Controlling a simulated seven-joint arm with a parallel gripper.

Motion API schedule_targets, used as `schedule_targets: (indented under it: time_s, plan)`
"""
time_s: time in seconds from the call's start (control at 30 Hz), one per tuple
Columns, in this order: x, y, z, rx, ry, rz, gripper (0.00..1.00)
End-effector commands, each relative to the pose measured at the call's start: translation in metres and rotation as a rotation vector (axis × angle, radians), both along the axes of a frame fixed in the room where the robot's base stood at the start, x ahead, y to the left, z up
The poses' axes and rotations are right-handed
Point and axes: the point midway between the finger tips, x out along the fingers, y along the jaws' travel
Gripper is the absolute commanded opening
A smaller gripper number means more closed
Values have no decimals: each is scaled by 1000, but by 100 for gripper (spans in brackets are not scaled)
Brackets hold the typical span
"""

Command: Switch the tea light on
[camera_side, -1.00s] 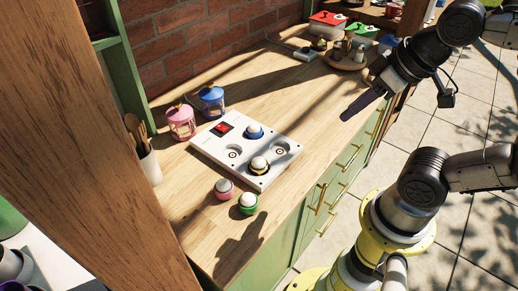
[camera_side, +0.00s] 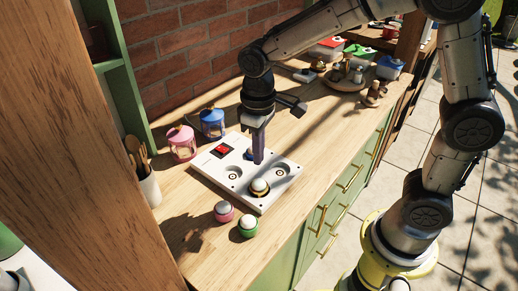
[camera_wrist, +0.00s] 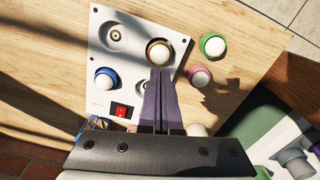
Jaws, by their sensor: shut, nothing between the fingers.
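A white board (camera_side: 205,170) lies on the wooden counter with a red rocker switch (camera_side: 221,151) at one end. The switch also shows in the wrist view (camera_wrist: 121,111). A blue-ringed tea light (camera_wrist: 105,77) and a yellow-ringed tea light (camera_side: 260,187) sit in the board's sockets; two other sockets are empty. My gripper (camera_side: 257,162) is shut and empty, pointing down over the board. In the side view its fingers largely hide the blue-ringed light. In the wrist view its fingers partly cover an empty socket. I cannot tell whether any light glows.
A pink-ringed light (camera_side: 224,212) and a green-ringed light (camera_side: 247,226) stand off the board near the counter's front. A pink lantern (camera_side: 181,145) and a blue lantern (camera_side: 212,124) stand behind it. A utensil cup (camera_side: 149,188) is at left. A round wooden tray (camera_side: 345,86) is further right.

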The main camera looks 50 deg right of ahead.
Motion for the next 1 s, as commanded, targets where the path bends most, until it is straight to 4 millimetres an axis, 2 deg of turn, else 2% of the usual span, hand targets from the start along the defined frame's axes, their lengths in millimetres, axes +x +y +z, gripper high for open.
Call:
schedule_targets:
  time_s: [0.53,1.0]
  plan:
    - [0,-1,-47,0,0,-2,0]
    - [0,-1,-54,0,-2,-2,0]
